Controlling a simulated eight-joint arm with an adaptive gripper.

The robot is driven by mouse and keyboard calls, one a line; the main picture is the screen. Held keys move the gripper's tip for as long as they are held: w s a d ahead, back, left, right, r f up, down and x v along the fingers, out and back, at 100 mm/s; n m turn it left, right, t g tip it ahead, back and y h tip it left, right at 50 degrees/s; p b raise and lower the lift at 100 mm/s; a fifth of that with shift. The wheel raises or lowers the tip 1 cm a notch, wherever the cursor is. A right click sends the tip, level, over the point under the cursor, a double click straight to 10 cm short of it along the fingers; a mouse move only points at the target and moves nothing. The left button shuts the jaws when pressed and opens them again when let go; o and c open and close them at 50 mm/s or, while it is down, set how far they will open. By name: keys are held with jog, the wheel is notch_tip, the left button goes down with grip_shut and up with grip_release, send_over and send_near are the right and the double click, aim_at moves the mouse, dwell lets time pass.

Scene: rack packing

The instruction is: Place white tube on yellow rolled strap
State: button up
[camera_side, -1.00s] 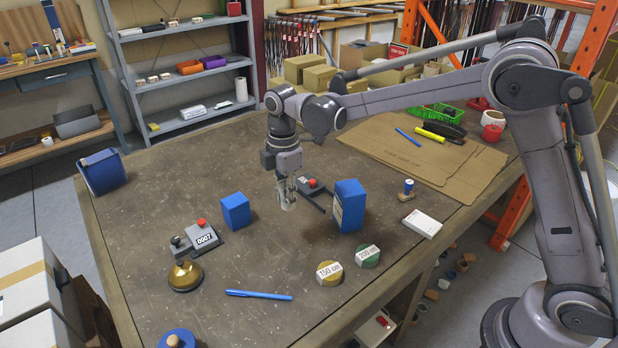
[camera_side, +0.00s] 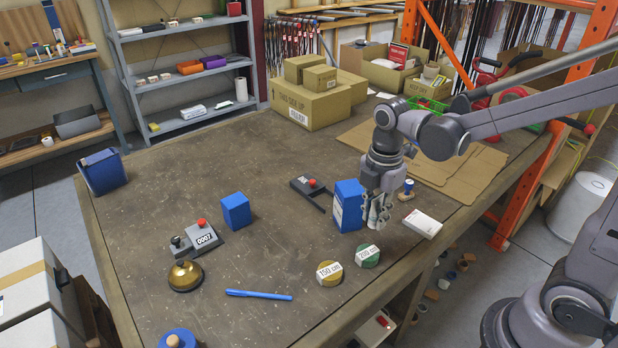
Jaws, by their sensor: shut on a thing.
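The yellow rolled strap (camera_side: 329,280), with a white "150 cm" label, lies flat near the table's front edge. My gripper (camera_side: 377,222) is right of and behind it, beside the right side of the tall blue box (camera_side: 347,206). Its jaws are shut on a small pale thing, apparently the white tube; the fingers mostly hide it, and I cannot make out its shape. Nothing stands on the yellow strap.
A green rolled strap (camera_side: 367,262) labelled "200 cm" lies just right of the yellow one, below my gripper. A white box (camera_side: 422,224) and a blue-topped stamp (camera_side: 407,190) are to the right. A blue pen (camera_side: 259,295) lies left.

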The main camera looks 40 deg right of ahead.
send_over(330, 270)
notch_tip(330, 270, down, 6)
jog(key=shift+d+r, duration=0.1)
jog(key=shift+f, duration=2.1)
jog(key=o, duration=0.9)
jog(key=shift+f, duration=0.15)
